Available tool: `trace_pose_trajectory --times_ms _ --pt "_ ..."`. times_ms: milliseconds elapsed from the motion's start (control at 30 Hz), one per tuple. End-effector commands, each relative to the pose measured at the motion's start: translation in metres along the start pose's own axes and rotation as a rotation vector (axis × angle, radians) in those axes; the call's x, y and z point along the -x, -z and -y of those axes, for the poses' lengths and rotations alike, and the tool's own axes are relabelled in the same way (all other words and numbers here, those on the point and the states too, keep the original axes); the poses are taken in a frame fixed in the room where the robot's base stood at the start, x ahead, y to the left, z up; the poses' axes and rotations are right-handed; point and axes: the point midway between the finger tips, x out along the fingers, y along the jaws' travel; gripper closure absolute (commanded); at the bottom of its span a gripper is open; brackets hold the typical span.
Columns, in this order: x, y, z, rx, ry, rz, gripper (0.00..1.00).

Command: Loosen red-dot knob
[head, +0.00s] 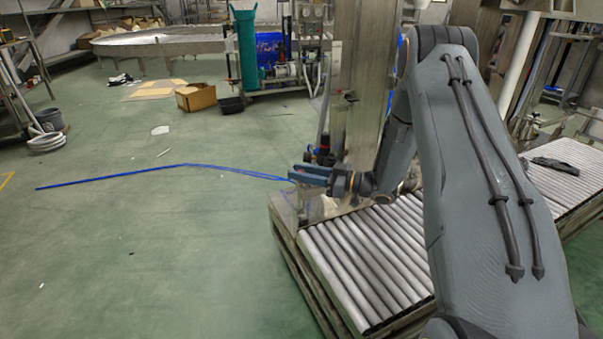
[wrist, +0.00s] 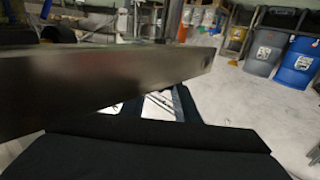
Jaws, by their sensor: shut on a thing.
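My gripper (head: 300,174) reaches left from the end of my arm, beside the metal column and above the near end of the roller conveyor. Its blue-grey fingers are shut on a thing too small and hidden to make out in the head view. I cannot pick out a red-dot knob in either view. A small dark fitting with a red part (head: 324,143) stands just behind the fingers. In the wrist view, dark gripper parts fill the bottom, and a broad grey metal bar (wrist: 110,82) crosses close to the camera and hides much of the view.
The roller conveyor (head: 370,262) lies under my arm, and a metal column (head: 358,85) rises behind my gripper. A thin blue line (head: 180,165) runs left from near the fingertips. The green floor at left is mostly clear. Grey and blue bins (wrist: 298,62) stand far right.

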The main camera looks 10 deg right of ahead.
Motion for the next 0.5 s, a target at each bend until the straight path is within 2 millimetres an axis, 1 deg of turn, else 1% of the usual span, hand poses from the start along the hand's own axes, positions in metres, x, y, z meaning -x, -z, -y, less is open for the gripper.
trace_pose_trajectory --times_ms 33,233,267,300,367,500 --pt "-0.0016 0.0026 -0.0013 0.005 0.000 -0.003 0.94" --pt "-0.0012 0.0027 -0.0015 0.005 -0.002 -0.004 0.94" --pt "-0.0011 0.0027 -0.0016 0.005 -0.002 -0.004 0.70" --pt "-0.0010 0.0026 -0.0016 0.005 -0.002 -0.004 0.64" --pt "-0.0008 0.0023 -0.0014 0.004 -0.002 -0.003 0.54" --pt "0.0012 0.0014 -0.0019 0.003 -0.004 -0.002 0.53"
